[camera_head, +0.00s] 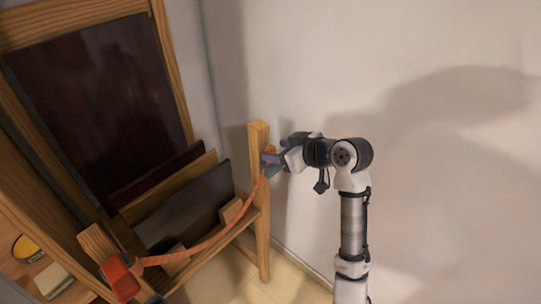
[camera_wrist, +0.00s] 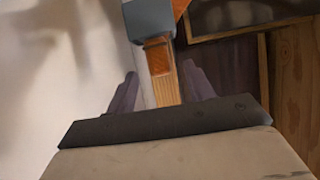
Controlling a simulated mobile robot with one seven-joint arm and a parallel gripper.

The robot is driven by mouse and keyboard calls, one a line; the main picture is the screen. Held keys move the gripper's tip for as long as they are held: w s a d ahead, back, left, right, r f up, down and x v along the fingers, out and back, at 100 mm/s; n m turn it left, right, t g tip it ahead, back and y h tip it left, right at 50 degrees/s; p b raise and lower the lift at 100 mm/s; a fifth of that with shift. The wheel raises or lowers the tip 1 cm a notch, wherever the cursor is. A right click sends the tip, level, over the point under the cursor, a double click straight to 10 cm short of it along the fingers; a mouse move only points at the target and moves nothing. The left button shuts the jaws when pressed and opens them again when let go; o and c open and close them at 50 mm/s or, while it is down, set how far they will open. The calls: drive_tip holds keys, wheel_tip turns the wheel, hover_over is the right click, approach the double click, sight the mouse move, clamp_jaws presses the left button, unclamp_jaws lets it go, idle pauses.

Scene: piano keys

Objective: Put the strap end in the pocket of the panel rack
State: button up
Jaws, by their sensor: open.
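The wooden panel rack (camera_head: 262,225) stands at the left in the head view, holding several dark panels. An orange strap (camera_head: 215,240) runs from a red-orange piece (camera_head: 120,278) at the lower left across the rack's front and up to its right post. My gripper (camera_head: 276,159) is beside the top of that post. In the wrist view its two purple fingers (camera_wrist: 163,90) are apart, with the wooden post visible between them. A blue-grey block (camera_wrist: 148,20) and an orange patch (camera_wrist: 158,57) show just beyond the fingers. I cannot tell which part is the strap end or the pocket.
A pale wall (camera_head: 440,190) is behind and right of my arm. A large dark panel (camera_head: 100,100) in a wooden frame leans at the left. A yellow item (camera_head: 26,247) and a pale block (camera_head: 54,280) lie at the lower left. Floor shows below the rack.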

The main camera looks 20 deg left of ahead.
drive_tip(key=shift+x, duration=1.05)
clamp_jaws()
drive_tip(key=shift+r, duration=0.1)
wheel_tip(320, 180, up, 20)
drive_tip(key=b, duration=0.2)
